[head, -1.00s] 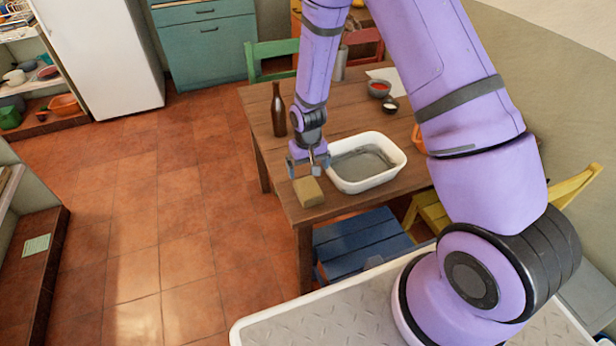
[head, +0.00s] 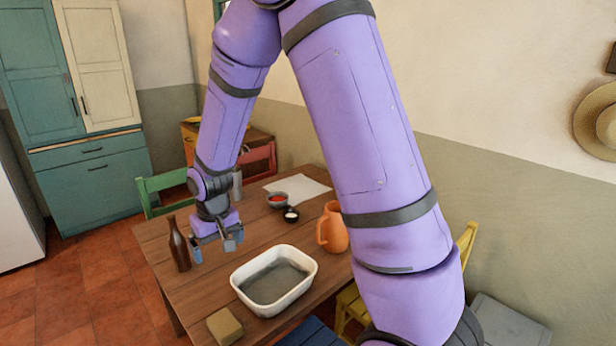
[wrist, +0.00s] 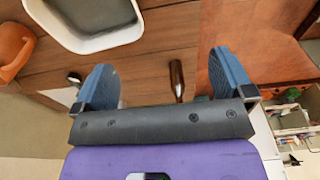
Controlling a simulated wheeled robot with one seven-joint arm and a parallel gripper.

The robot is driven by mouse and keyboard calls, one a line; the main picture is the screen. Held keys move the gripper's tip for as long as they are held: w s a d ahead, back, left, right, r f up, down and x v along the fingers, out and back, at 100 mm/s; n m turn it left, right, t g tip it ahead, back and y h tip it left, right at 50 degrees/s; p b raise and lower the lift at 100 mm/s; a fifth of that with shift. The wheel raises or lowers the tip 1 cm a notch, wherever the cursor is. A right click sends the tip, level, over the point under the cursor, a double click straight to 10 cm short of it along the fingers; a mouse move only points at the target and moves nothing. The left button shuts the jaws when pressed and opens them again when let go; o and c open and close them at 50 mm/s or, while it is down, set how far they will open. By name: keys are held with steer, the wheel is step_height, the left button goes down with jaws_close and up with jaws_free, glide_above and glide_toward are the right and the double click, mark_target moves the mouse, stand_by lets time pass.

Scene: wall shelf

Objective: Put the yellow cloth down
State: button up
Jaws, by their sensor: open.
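The yellow cloth (head: 225,327), a dull yellow folded block, lies flat on the near left corner of the wooden table, just left of the white basin. In the head view, my gripper (head: 213,246) is over the table beyond the cloth and apart from it, right of the brown bottle. The wrist view shows my gripper (wrist: 165,85) with its blue fingers spread wide and nothing between them. The cloth is not visible in the wrist view.
The white basin (head: 239,279) stands on the table (head: 200,285). The brown bottle (head: 179,248) is close to my gripper's left. An orange jug (head: 333,230), a red-filled bowl (head: 278,201), a small dark bowl (head: 291,216) and white paper (head: 300,188) occupy the far and right side.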

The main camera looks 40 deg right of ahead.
steer(key=s+d+r+t, duration=0.15)
steer(key=s+r, duration=0.35)
steer(key=r, duration=0.5)
steer(key=s+d+r+t, duration=0.1)
steer(key=s+r, duration=0.6)
steer(key=s, duration=0.3)
steer(key=s+d+r+t, duration=0.1)
steer(key=s+d+r, duration=0.1)
steer(key=s+r, duration=0.6)
steer(key=s, duration=0.3)
steer(key=shift+s+d, duration=0.15)
steer(key=shift+s, duration=0.1)
steer(key=shift+w, duration=0.1)
